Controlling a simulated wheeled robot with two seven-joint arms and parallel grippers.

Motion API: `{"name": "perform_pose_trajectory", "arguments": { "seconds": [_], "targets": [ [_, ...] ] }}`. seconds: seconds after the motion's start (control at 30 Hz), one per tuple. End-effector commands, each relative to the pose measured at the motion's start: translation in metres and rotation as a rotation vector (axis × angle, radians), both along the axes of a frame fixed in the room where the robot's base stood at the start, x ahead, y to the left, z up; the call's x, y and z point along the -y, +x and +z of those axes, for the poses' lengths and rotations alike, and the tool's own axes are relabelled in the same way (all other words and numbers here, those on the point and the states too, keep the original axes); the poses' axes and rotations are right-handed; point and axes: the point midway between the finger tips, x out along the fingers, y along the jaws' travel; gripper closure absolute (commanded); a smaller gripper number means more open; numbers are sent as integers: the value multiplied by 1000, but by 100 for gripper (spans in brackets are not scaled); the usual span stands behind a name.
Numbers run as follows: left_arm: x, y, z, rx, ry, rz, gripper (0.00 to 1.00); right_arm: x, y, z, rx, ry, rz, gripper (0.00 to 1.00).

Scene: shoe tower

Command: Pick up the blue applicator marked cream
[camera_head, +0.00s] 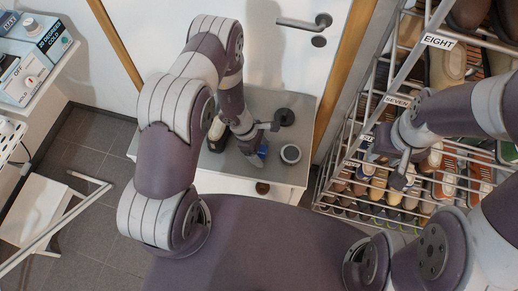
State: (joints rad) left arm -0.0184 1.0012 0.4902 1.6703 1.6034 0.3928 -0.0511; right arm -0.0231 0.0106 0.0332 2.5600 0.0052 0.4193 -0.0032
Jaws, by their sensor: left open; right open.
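A small blue item (262,151), likely the blue applicator, is on the grey top of a low cabinet (232,171). It is partly hidden by my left gripper, and its marking is too small to read. My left gripper (257,140) is open, pointing down right at the blue item; I cannot tell whether they touch. My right gripper (393,163) is open in front of the shoe rack, away from the cabinet.
A round tin (290,154) stands just right of the blue item, and a dark round object (284,117) lies behind. A shoe-like item (216,134) is to the left, by my arm. A wire shoe rack (345,140) with labels fills the right side.

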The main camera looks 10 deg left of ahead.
Motion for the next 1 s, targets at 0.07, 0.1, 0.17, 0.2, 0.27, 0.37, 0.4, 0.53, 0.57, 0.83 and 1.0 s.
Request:
{"name": "perform_pose_trajectory", "arguments": {
  "seconds": [0.07, 0.1, 0.17, 0.2, 0.27, 0.37, 0.4, 0.53, 0.57, 0.83, 1.0],
  "targets": [
    [1, 0, -3, 0, 0, 0, 17, 0, 0, 0, 0, 0, 0, 57],
    [1, 0, -3, 0, 0, 0, 17, 0, 0, 0, 0, 0, 0, 57],
    [1, 0, -3, 0, 0, 0, 17, 0, 0, 0, 0, 0, 0, 57],
    [1, 0, -3, 0, 0, 0, 17, 0, 0, 0, 0, 0, 0, 57],
    [1, 0, -3, 0, 0, 0, 30, 0, 0, 0, 0, 0, 0, 57],
    [1, 0, -3, 0, 0, -1, 63, 0, 0, 0, 0, 0, 0, 57],
    [1, 0, -3, 0, 0, -1, 76, 0, 0, 0, 0, 0, 0, 57],
    [1, 0, -2, 0, 0, -1, 82, 0, 0, 0, 0, 0, 0, 57],
    [1, 0, -2, 0, 0, -1, 82, 0, 0, 0, 0, 0, 0, 57],
    [1, 1, 8, 3, 0, -1, 82, 0, 0, -2, 0, 0, 0, 57],
    [1, 1, 38, 5, 0, -1, 82, 0, 0, -4, 0, 0, 0, 57]
  ]
}}
